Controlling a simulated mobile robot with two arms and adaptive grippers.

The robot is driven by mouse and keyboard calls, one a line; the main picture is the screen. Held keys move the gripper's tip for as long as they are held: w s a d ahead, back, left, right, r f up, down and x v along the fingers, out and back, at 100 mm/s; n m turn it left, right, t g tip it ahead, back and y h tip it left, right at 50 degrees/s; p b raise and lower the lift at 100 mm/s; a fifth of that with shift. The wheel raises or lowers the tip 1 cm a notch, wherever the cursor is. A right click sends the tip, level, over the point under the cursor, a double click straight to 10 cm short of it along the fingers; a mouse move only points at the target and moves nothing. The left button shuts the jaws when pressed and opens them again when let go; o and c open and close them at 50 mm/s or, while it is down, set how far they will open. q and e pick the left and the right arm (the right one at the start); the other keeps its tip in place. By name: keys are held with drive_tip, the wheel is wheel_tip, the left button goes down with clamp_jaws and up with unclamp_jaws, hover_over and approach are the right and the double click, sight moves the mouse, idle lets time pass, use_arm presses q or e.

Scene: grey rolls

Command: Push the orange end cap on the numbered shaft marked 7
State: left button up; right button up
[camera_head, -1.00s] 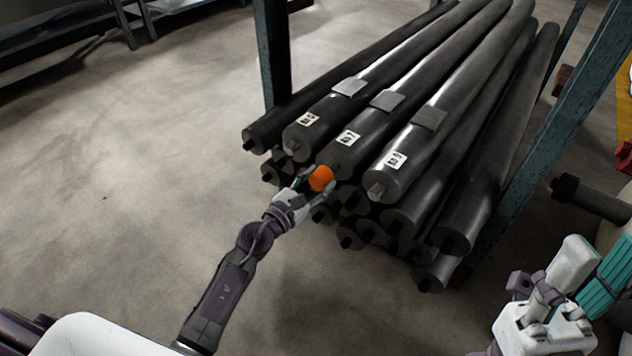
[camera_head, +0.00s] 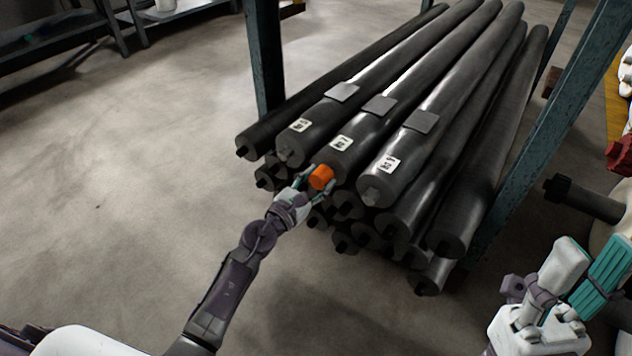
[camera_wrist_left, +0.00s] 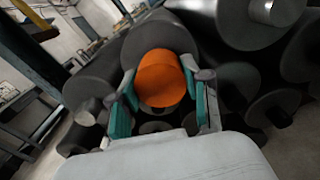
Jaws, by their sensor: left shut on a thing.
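The orange end cap (camera_head: 321,177) is held between the fingers of my left gripper (camera_head: 314,184). In the left wrist view the cap (camera_wrist_left: 161,80) sits between the teal finger pads of my left gripper (camera_wrist_left: 160,105). The shaft marked 7 (camera_head: 348,125) lies in the middle of the top row, its label (camera_head: 341,143) near its front end. The cap is right at that shaft's end face and hides much of it. I cannot tell whether cap and shaft touch. My right gripper (camera_head: 545,315) is at the lower right, away from the shafts; its finger state is unclear.
A shaft with a label (camera_head: 299,125) lies to the left and another with a label (camera_head: 389,165) to the right. More dark rolls are stacked below. Teal rack posts (camera_head: 263,60) stand at both sides. Open floor (camera_head: 120,190) lies to the left.

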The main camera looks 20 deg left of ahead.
use_arm(q)
drive_tip(key=shift+w+d, duration=0.2)
drive_tip(key=shift+w, duration=0.3)
drive_tip(key=o, duration=1)
drive_tip(key=shift+s+a, duration=0.15)
drive_tip(key=shift+s, duration=0.15)
drive_tip(key=v, duration=1.1)
drive_tip(key=shift+s, duration=0.15)
